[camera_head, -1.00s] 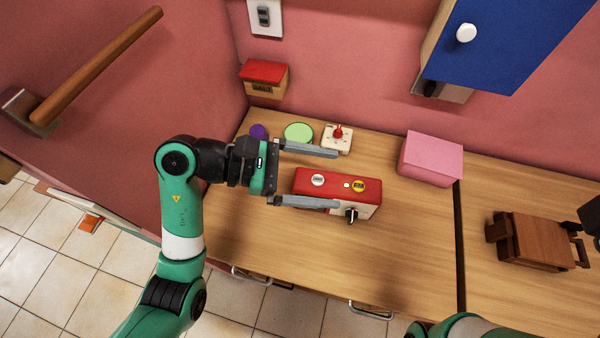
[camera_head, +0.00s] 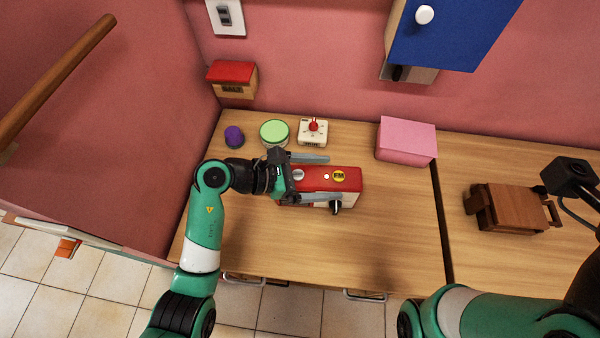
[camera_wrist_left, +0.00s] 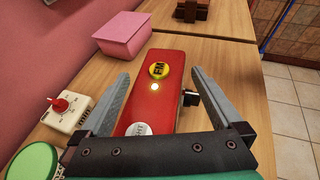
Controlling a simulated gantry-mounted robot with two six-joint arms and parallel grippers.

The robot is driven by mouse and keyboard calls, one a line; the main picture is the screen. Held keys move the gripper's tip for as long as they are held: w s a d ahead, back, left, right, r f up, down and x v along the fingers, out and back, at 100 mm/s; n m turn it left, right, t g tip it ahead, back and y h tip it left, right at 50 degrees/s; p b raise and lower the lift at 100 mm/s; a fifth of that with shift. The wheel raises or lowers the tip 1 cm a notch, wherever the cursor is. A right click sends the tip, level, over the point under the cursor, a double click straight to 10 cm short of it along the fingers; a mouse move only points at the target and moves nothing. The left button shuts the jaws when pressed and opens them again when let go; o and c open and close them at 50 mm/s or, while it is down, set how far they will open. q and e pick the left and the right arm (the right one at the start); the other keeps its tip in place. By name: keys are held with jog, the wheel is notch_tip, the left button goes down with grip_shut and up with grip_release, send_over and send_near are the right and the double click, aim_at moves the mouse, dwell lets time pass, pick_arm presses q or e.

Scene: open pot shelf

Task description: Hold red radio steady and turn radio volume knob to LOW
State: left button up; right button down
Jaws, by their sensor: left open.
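The red radio (camera_head: 318,173) lies on the wooden counter, with a white button, a small light and a yellow FM button on top. In the left wrist view the red radio (camera_wrist_left: 165,105) sits between my open fingers, with gaps visible beside it. My left gripper (camera_head: 332,177) is open, its fingers along the two long sides of the radio. The dark volume knob (camera_head: 336,207) is on the radio's pale front face; it also shows in the left wrist view (camera_wrist_left: 190,98). Its setting is too small to read. My right arm shows at lower right, its fingers out of view.
Behind the radio stand a white timer with a red knob (camera_head: 313,131), a green-lidded jar (camera_head: 274,132) and a purple item (camera_head: 234,136). A pink box (camera_head: 406,139) is behind right, a brown wooden item (camera_head: 506,207) at right. The counter in front is clear.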

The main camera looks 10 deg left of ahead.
pick_arm(q)
jog(key=shift+x, duration=1.05)
grip_shut()
